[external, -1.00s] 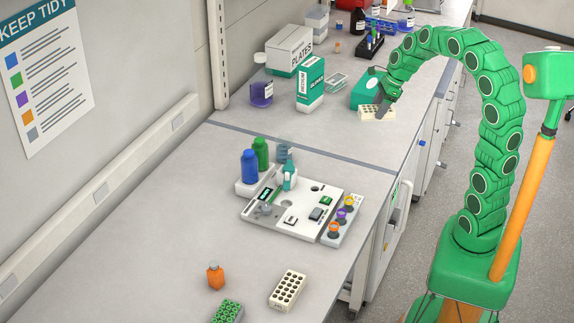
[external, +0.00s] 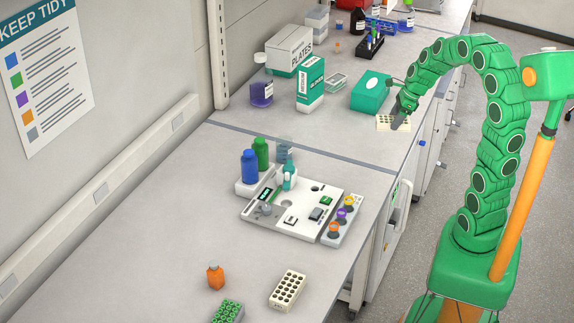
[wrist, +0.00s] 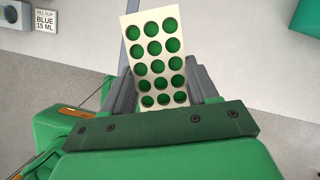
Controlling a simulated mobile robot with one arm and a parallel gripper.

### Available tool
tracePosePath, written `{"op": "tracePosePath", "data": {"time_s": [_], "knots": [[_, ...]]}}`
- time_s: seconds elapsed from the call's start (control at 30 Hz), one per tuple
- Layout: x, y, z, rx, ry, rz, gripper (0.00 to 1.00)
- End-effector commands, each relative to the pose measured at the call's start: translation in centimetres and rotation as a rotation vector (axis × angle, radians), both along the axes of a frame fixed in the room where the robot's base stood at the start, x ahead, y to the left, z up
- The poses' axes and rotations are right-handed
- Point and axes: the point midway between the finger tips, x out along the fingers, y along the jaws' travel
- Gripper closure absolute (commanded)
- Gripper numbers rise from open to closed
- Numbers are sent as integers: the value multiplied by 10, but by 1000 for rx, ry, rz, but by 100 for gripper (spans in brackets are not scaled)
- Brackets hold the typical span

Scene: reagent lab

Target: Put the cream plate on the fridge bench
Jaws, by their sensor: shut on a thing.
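A cream plate (external: 386,124) with rows of round wells is in my gripper (external: 399,121), over the far bench section near its front edge. In the wrist view the plate (wrist: 153,22) stands out between the two grey fingers (wrist: 160,88), its wells green. The fingers are shut on its sides. I cannot tell how high it is above the bench. A second cream plate (external: 288,289) with dark wells lies on the near bench (external: 150,255). Which bench section is the fridge bench, I cannot tell.
A green box (external: 371,92) stands just left of the held plate, near a white-and-green carton (external: 310,84). A white station (external: 290,214) with bottles is on the near bench.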

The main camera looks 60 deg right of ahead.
Motion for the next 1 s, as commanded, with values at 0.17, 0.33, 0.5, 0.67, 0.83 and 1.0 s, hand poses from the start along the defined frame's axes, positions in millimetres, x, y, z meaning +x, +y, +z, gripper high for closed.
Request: {"op": "tracePosePath", "data": {"time_s": [0.17,0.33,0.5,0.67,0.83,1.0], "knots": [[6,-3,-3,1,0,1,71],[22,-12,-12,2,1,1,71],[39,-22,-20,2,1,1,71],[55,-31,-29,2,1,1,71],[72,-41,-36,-1,0,0,71],[87,-49,-51,1,1,-1,71]]}}
